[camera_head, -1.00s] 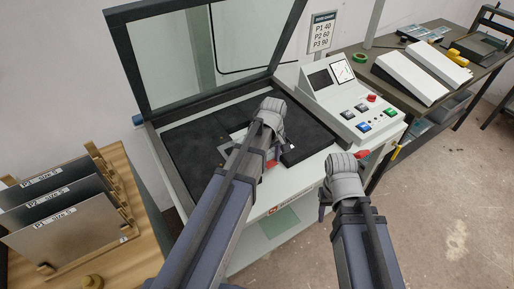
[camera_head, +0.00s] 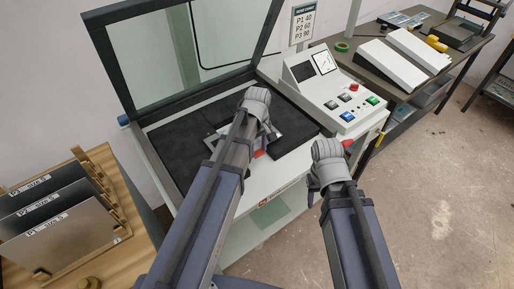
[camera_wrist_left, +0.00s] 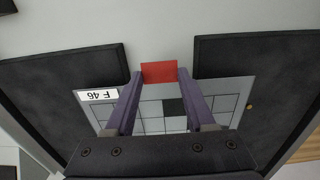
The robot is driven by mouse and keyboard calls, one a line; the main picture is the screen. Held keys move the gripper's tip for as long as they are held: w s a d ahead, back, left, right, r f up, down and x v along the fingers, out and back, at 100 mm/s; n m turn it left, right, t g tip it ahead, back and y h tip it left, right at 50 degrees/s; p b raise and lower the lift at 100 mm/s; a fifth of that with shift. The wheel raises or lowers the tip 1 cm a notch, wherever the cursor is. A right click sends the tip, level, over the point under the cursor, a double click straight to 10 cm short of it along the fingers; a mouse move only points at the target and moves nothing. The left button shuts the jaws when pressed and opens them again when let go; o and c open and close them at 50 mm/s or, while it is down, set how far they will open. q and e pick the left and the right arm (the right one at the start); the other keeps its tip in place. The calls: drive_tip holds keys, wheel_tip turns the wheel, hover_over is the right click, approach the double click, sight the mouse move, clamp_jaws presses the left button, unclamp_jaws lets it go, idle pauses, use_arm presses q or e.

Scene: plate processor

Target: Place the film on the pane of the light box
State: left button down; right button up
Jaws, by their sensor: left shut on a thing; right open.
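The film (camera_wrist_left: 150,112) is a pale sheet with a grid pattern, dark squares and an upside-down "F 46" label, over the dark bed in the left wrist view. My left gripper (camera_head: 264,142) is over the front of the open machine's bed. In the left wrist view (camera_wrist_left: 159,75) it is shut on a red tab (camera_wrist_left: 159,70) at the film's edge. My right gripper (camera_head: 328,165) is open beside the machine's front right; its fingers are mostly hidden. White slant-topped units (camera_head: 376,62) stand on the right bench; I cannot tell whether one is the light box.
The machine's glass lid (camera_head: 150,60) stands open behind the dark bed (camera_head: 175,150). Its control panel (camera_head: 322,75) with buttons is at the right. A wooden rack (camera_head: 120,205) with labelled plates is at the left. The floor (camera_head: 450,190) at right is clear.

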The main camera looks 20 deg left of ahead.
wheel_tip(320, 180, up, 8)
drive_tip(key=p, duration=0.7)
drive_tip(key=shift+r, duration=0.2)
